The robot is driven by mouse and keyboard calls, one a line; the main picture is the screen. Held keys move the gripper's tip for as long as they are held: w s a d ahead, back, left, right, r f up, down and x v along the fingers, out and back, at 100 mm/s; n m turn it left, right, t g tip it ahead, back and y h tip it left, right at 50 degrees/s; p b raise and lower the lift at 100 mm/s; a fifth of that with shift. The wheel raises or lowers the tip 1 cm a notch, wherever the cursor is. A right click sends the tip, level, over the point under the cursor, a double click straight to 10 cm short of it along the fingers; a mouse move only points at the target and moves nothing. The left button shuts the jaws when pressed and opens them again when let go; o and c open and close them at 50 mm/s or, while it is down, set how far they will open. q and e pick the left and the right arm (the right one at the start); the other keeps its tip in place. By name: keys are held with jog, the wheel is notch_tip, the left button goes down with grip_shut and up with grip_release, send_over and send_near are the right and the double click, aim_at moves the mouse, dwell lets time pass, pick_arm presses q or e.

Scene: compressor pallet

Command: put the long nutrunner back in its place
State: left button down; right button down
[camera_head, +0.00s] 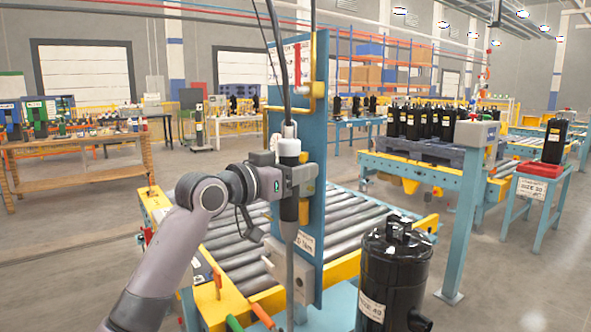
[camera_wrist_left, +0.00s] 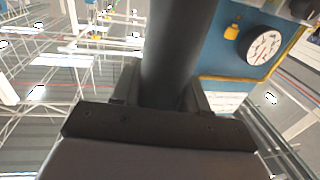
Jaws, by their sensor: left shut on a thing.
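The long nutrunner (camera_head: 289,207) is an upright tool with a white upper part, a black body and a long grey shaft pointing down. A cable runs up from its top. My left gripper (camera_head: 291,180) is shut around its body, in front of the blue tool panel (camera_head: 312,130). In the left wrist view the dark cylindrical body (camera_wrist_left: 180,50) passes between the two fingers (camera_wrist_left: 160,95). Whether the tool touches the panel I cannot tell. My right gripper is not in view.
A black compressor (camera_head: 393,270) stands at front right, near the shaft's lower end. A roller conveyor (camera_head: 235,250) lies behind the panel. A pallet of black compressors (camera_head: 430,150) is at the back right, and a wooden workbench (camera_head: 75,165) at the left.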

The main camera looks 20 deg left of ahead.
pick_arm(q)
jog(key=shift+f+b, duration=0.65)
jog(key=shift+f, duration=0.3)
dwell(0.6)
jog(key=shift+c, duration=2.4)
grip_release()
jog(key=shift+s, duration=0.15)
jog(key=shift+f, duration=0.45)
jog(key=v, duration=0.7)
jog(key=shift+r+b, duration=0.25)
jog(key=shift+b, duration=0.2)
